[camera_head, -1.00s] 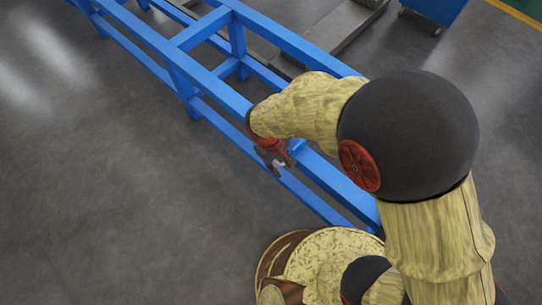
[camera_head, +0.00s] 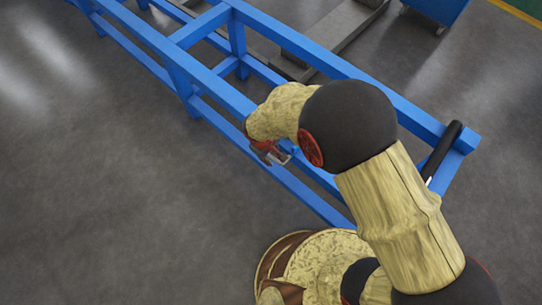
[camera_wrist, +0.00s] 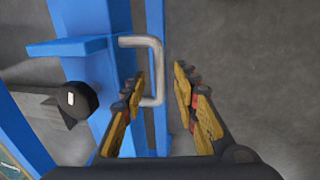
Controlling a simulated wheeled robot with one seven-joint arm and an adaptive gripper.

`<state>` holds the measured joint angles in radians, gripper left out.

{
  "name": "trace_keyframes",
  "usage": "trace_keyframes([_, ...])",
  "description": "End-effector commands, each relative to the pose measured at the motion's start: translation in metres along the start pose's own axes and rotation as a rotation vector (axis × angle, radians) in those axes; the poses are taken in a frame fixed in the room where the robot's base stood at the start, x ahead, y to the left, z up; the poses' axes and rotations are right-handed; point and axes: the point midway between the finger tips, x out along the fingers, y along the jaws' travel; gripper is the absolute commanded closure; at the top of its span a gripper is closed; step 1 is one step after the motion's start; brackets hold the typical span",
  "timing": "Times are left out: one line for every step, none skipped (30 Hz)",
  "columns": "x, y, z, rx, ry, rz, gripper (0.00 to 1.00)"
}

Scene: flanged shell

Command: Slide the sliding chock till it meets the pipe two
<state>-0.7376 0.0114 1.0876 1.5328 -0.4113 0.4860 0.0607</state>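My gripper (camera_wrist: 160,90) is open in the wrist view, with a finger on each side of a grey U-shaped handle (camera_wrist: 157,60). Neither finger visibly closes on it. The handle joins a blue plate (camera_wrist: 70,47) lying across a blue beam, probably the sliding chock. A black round-ended cylinder (camera_wrist: 75,102) is below the plate; I cannot tell whether it is pipe two. In the head view my gripper (camera_head: 266,151) is low beside the blue frame, and the handle (camera_head: 279,157) shows next to it. A black pipe (camera_head: 443,151) lies across the frame's right end.
The long blue frame (camera_head: 215,88) runs from upper left to right, with open gaps between its beams. Grey machine bases (camera_head: 345,35) and a blue cabinet (camera_head: 437,10) stand behind. The grey floor (camera_head: 110,190) at left is clear.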

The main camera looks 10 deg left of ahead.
Motion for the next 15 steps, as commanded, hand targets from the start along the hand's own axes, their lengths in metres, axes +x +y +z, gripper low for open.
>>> trace_keyframes([0.0039, -0.0001, 0.0001, 0.0, 0.0, 0.0, 0.7])
trace_keyframes([0.0045, -0.0001, 0.0001, 0.0, 0.0, 0.0, 0.7])
trace_keyframes([0.0047, 0.0001, 0.0, 0.001, 0.0, 0.0, 0.7])
trace_keyframes([0.0046, 0.0001, -0.0001, 0.001, 0.0, 0.0, 0.7])
trace_keyframes([0.0043, 0.0002, -0.0001, 0.001, 0.0, 0.0, 0.7])
trace_keyframes([0.004, 0.0003, -0.0001, 0.001, 0.001, 0.0, 0.7])
trace_keyframes([0.0039, 0.0003, -0.0001, 0.001, 0.001, 0.0, 0.7])
trace_keyframes([0.0038, 0.0003, -0.0001, 0.0, 0.001, 0.0, 0.7])
trace_keyframes([0.0038, 0.0003, -0.0001, 0.0, 0.0, 0.0, 0.71])
trace_keyframes([0.0038, 0.0003, -0.0001, 0.001, 0.0, 0.0, 0.73])
trace_keyframes([0.0038, 0.0003, -0.0001, 0.0, 0.0, 0.0, 0.75])
trace_keyframes([0.0037, 0.0003, -0.0001, 0.0, 0.0, 0.0, 0.77])
trace_keyframes([0.0038, 0.0003, -0.0001, 0.0, 0.0, 0.0, 0.79])
trace_keyframes([0.0037, 0.0003, -0.0001, 0.001, 0.0, 0.0, 0.8])
trace_keyframes([0.0037, 0.0003, -0.0001, 0.0, 0.0, 0.0, 0.82])
